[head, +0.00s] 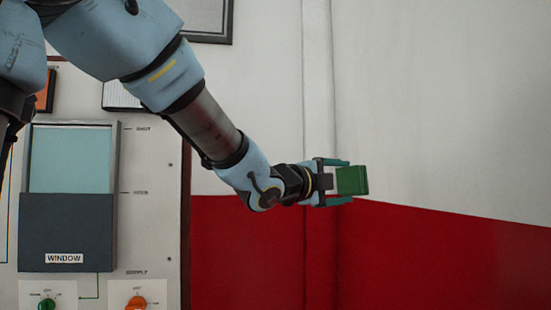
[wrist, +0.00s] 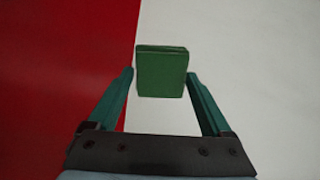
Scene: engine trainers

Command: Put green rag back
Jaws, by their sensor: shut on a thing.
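The green rag (head: 352,180) looks like a folded, block-shaped green piece in the head view. My gripper (head: 345,181) is shut on it, with one teal finger above and one below, and holds it out in the air to the right. In the wrist view the green rag (wrist: 162,71) sits at the tips of my gripper (wrist: 160,78), between the two fingers. The place where the rag belongs cannot be made out in these frames.
A panel with a framed part labelled WINDOW (head: 65,232) stands at the left. An orange knob (head: 136,303) and a green knob (head: 47,304) show at its bottom. A white and red wall (head: 440,250) fills the right; the air before it is clear.

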